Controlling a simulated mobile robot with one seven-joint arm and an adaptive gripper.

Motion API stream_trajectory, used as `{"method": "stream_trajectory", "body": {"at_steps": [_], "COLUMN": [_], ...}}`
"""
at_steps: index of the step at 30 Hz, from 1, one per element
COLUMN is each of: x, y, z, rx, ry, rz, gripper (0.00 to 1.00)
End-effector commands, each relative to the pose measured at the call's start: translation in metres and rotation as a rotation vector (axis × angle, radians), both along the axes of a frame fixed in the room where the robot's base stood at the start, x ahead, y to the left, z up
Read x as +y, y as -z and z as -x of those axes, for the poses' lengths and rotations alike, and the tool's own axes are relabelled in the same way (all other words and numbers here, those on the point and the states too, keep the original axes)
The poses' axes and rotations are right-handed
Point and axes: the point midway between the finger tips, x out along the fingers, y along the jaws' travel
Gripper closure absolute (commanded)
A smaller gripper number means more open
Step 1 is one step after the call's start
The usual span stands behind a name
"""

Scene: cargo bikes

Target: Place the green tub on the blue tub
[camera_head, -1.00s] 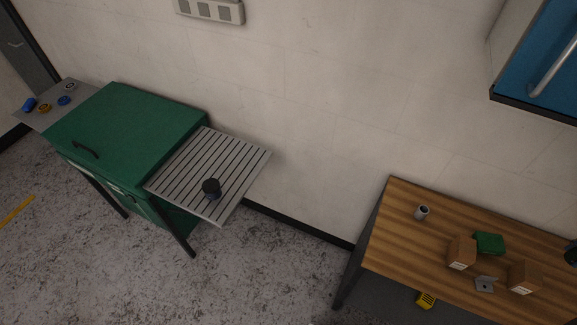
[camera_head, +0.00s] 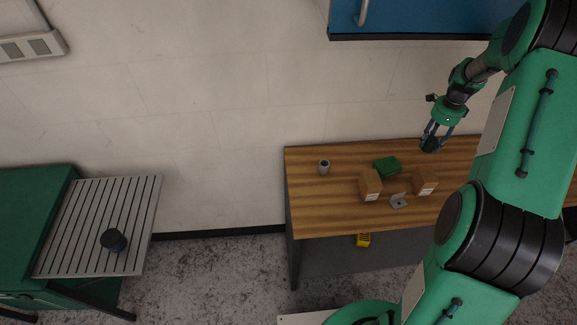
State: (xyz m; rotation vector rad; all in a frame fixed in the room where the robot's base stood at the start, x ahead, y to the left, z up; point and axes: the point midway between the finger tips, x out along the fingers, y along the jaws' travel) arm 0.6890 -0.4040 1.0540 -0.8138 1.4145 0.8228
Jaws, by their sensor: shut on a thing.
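My gripper (camera_head: 434,136) is at the upper right, above the back part of the wooden table, pointing down. It is shut on a small dark green thing that looks like the green tub (camera_head: 430,145). The fingers partly cover it, and whether it touches the table is hard to tell. On the slatted side shelf (camera_head: 70,240) at the left stands a dark round tub (camera_head: 111,238). A blue part (camera_head: 120,246) shows at its lower edge and looks like the blue tub, mostly hidden.
The wooden table (camera_head: 310,215) carries a grey can (camera_head: 323,167), a green box (camera_head: 387,165), two brown cartons (camera_head: 370,186) (camera_head: 425,182) and a small grey bracket (camera_head: 398,201). A blue wall cabinet (camera_head: 430,18) hangs above. Floor lies open between table and shelf.

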Motion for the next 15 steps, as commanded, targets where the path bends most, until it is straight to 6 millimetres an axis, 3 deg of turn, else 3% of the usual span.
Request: {"method": "stream_trajectory", "body": {"at_steps": [15], "x": [0.082], "y": [0.0], "z": [-0.007], "rx": [0.0], "ry": [-0.539], "rz": [-0.004], "gripper": [0.89]}}
